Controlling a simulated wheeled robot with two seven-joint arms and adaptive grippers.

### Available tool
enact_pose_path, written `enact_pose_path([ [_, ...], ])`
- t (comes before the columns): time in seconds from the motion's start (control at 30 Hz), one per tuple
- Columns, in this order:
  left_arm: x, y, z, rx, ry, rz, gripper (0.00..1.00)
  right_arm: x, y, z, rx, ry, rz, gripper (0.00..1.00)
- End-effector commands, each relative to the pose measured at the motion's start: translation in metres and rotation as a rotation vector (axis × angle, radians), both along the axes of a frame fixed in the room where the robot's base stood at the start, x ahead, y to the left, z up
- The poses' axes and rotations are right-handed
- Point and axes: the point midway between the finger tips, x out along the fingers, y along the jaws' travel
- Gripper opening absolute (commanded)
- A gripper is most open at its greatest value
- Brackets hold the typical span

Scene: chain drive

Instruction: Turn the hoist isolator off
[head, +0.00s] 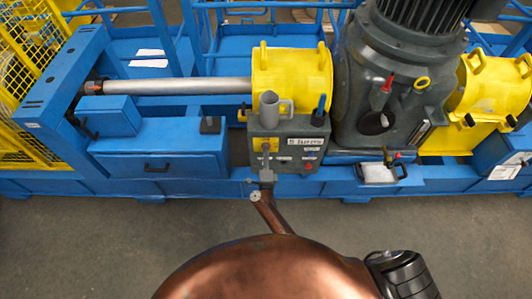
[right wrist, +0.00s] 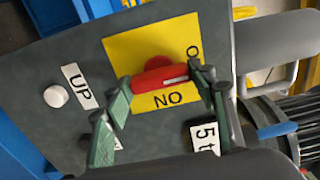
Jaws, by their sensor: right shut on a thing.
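The hoist isolator is a red rotary handle (right wrist: 155,78) on a yellow plate (right wrist: 125,48) on the dark grey control box. In the right wrist view its white mark lies toward the right finger; "ON" reads upside down below it. An "O" shows at upper right, the rest of that word hidden by the finger. The yellow plate also shows small on the control box (head: 290,152) in the head view. My right gripper (right wrist: 165,90) has its green-padded fingers at either end of the handle, shut on it. My left gripper is out of view.
The box also carries a white button (right wrist: 57,95) beside an "UP" label and a red button (head: 309,167). A grey tube (head: 269,106) stands above the box. A yellow guard (head: 292,75) and a large dark motor (head: 395,70) stand behind. The floor in front is clear.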

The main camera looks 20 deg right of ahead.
Motion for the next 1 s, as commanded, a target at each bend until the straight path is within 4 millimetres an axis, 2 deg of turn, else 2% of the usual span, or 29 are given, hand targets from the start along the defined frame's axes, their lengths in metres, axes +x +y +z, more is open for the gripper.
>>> enact_pose_path([
  [0.43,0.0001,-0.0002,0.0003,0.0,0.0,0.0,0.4,-0.0004,0.0022,-0.0015,-0.011,0.006,0.004,0.28],
  [0.47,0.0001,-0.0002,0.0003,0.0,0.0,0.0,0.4,-0.0004,0.0022,-0.0015,-0.011,0.006,0.004,0.53],
  [0.5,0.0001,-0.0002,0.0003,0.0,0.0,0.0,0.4,-0.0004,0.0021,-0.0015,-0.011,0.006,0.004,0.55],
  [0.7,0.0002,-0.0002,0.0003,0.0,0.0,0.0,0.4,-0.0002,0.0011,-0.0008,-0.01,0.004,0.002,0.69],
  [1.0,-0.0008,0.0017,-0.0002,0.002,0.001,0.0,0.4,0.0,0.0003,-0.0004,-0.002,0.001,0.001,0.7],
])
